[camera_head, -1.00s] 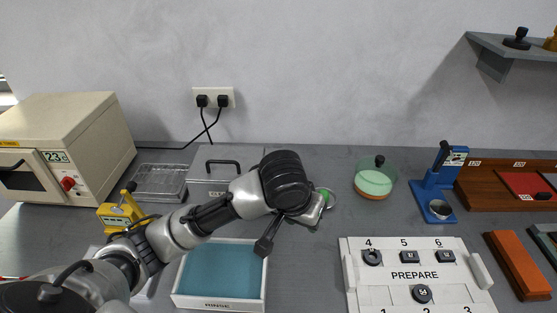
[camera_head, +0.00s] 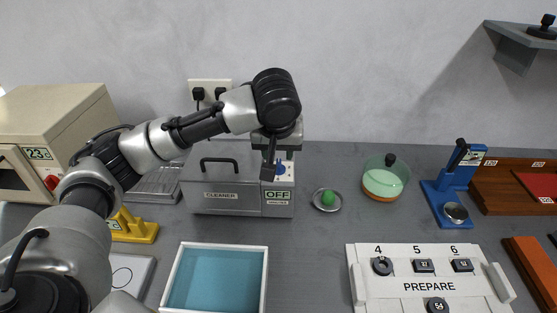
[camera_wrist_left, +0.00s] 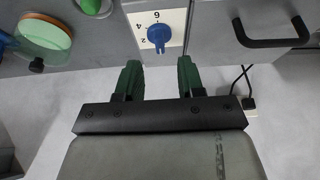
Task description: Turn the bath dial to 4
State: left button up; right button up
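The bath is the grey box labelled CLEANER (camera_head: 222,196), with a black lid handle and a small display reading OFF (camera_head: 278,195). Its blue dial (camera_wrist_left: 159,35) sits on a white plate marked 2, 4 and 6, upside down in the left wrist view. In the head view the dial is partly hidden behind my gripper. My left gripper (camera_wrist_left: 160,61) is open, its two green fingers apart and empty. The fingers point toward the dial plate, one to each side of the dial, with a gap short of it. My right gripper is not in view.
A green button on a round metal base (camera_head: 327,199) stands just right of the bath. A blue-lined tray (camera_head: 176,272) lies in front. A green dish (camera_head: 386,180), a blue stand (camera_head: 447,200) and the PREPARE board (camera_head: 405,262) are further right.

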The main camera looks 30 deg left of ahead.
aim_at(278, 164)
pick_arm(q)
jog(key=shift+x, duration=2.7)
grip_shut()
